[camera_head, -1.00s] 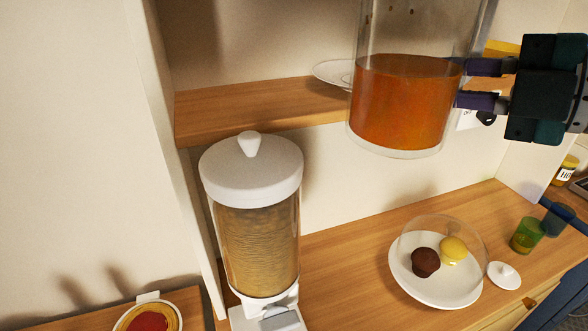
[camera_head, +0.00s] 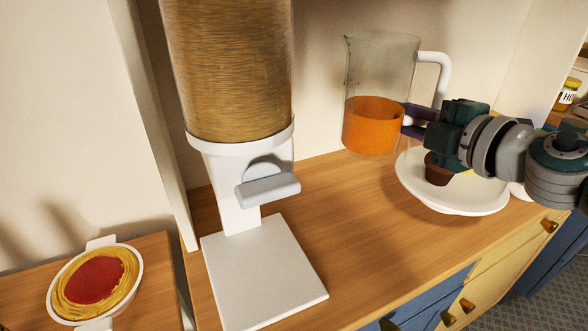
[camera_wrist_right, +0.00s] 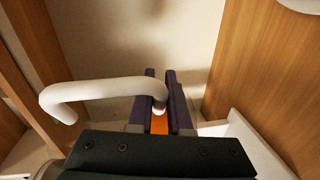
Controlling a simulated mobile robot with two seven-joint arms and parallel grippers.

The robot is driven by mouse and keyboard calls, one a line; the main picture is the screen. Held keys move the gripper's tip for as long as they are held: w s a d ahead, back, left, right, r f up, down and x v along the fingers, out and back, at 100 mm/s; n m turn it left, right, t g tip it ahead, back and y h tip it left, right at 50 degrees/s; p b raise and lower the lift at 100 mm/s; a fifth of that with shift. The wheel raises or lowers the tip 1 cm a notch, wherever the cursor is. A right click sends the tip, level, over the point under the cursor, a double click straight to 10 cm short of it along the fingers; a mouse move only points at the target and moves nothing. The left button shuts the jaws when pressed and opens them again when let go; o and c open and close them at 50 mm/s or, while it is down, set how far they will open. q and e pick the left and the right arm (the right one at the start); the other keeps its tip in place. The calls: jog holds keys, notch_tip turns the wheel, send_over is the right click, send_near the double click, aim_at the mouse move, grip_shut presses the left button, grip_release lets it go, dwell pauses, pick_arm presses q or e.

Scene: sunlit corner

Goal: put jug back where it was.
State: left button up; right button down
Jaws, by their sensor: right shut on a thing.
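The jug (camera_head: 372,85) is clear glass with orange liquid in its lower part and a white handle (camera_head: 443,75). It is upright behind the plate, close to the back wall, at the rear of the counter; whether its base touches the wood I cannot tell. In the right wrist view the white handle (camera_wrist_right: 95,92) passes by my right gripper (camera_wrist_right: 160,78), with a strip of orange between the fingers. My left gripper is not in view.
A tall dispenser (camera_head: 235,75) with a white base (camera_head: 262,270) stands left of the jug. A white plate (camera_head: 450,203) with a brown muffin (camera_head: 437,172) sits in front, partly hidden by my arm. A pasta dish (camera_head: 95,283) is at lower left. Counter between dispenser and plate is clear.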

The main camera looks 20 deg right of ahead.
jog(key=b, duration=1.3)
send_over(374, 225)
notch_tip(374, 225, down, 15)
jog(key=shift+r, duration=0.2)
pick_arm(q)
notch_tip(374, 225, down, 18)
jog(key=b, duration=0.4)
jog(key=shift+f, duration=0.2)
pick_arm(e)
notch_tip(374, 225, down, 5)
jog(key=shift+r, duration=0.2)
jog(key=shift+w, duration=0.1)
pick_arm(q)
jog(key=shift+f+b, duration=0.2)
jog(key=shift+b, duration=0.15)
pick_arm(e)
jog(key=shift+f, duration=0.2)
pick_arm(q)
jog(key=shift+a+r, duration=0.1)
pick_arm(e)
jog(key=c, duration=0.8)
grip_release()
jog(key=shift+c, duration=0.2)
